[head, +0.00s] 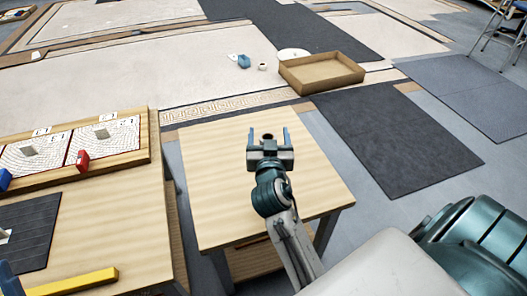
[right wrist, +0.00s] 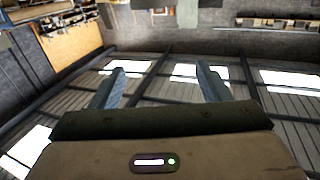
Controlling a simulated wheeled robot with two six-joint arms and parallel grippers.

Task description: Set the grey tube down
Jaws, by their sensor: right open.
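My right gripper (head: 268,138) is over the pale wooden table in the middle of the head view, its two blue fingers spread apart. A small dark, round shape shows between the fingers there; I cannot tell whether it is the tube or part of the gripper. In the right wrist view, my right gripper (right wrist: 160,88) is open with nothing between its fingers. I cannot make out a grey tube for certain in either view. A blue tip at the lower left edge of the head view may be my left gripper (head: 9,280); its jaws cannot be judged.
The pale table (head: 215,185) has clear room around my right gripper. A dark mat (head: 40,215) and a yellow bar (head: 75,282) lie nearer. An open box (head: 322,72) is on the floor.

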